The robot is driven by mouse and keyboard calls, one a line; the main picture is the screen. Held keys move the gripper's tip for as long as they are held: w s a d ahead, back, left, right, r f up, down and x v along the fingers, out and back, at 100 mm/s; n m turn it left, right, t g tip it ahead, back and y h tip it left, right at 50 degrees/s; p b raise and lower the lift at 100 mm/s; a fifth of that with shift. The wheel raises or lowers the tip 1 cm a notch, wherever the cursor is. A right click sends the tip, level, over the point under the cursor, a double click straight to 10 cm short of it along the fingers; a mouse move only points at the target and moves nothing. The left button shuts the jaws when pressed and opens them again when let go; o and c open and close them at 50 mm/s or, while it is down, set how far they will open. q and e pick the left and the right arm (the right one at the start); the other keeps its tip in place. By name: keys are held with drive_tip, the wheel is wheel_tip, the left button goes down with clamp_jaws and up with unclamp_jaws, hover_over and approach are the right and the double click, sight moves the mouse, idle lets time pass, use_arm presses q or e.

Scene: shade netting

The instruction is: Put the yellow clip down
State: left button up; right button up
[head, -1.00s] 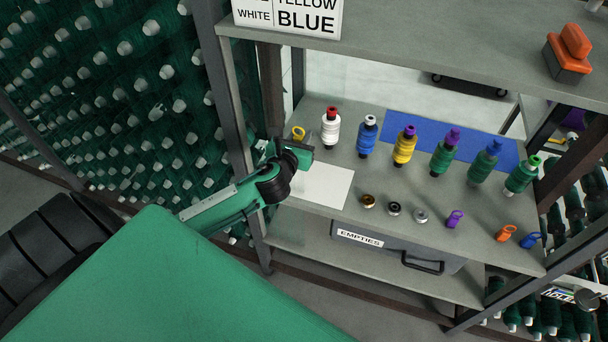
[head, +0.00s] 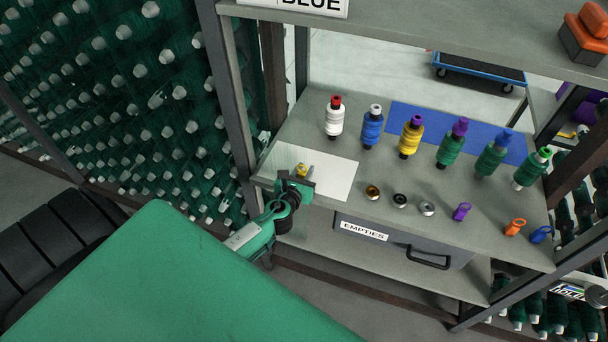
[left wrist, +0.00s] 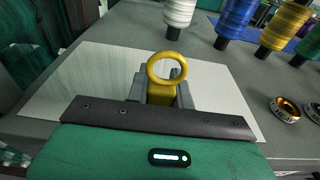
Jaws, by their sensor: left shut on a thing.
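The yellow clip (head: 302,170) is between the fingers of my left gripper (head: 298,178), over the white sheet (head: 335,178) at the left of the shelf. In the left wrist view the clip's yellow ring (left wrist: 167,68) stands up beyond the fingers, and its lower part sits between the grey jaws of the left gripper (left wrist: 160,92). The gripper is shut on it. I cannot tell whether the clip touches the sheet. My right gripper is not in view.
Bobbins in white (head: 334,118), blue (head: 372,128), yellow (head: 410,138) and green (head: 452,145) stand behind. Small metal rings (head: 400,200), a purple clip (head: 461,212), an orange clip (head: 515,227) and a blue clip (head: 541,234) lie along the front. A shelf post (head: 236,100) rises at left.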

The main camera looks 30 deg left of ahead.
use_arm(q)
drive_tip(key=shift+f, duration=0.25)
drive_tip(key=shift+f, duration=0.15)
drive_tip(key=o, duration=1)
drive_tip(key=shift+r, duration=0.2)
drive_tip(key=b+v, duration=0.1)
drive_tip(key=v, duration=1.1)
drive_tip(key=shift+f, duration=0.1)
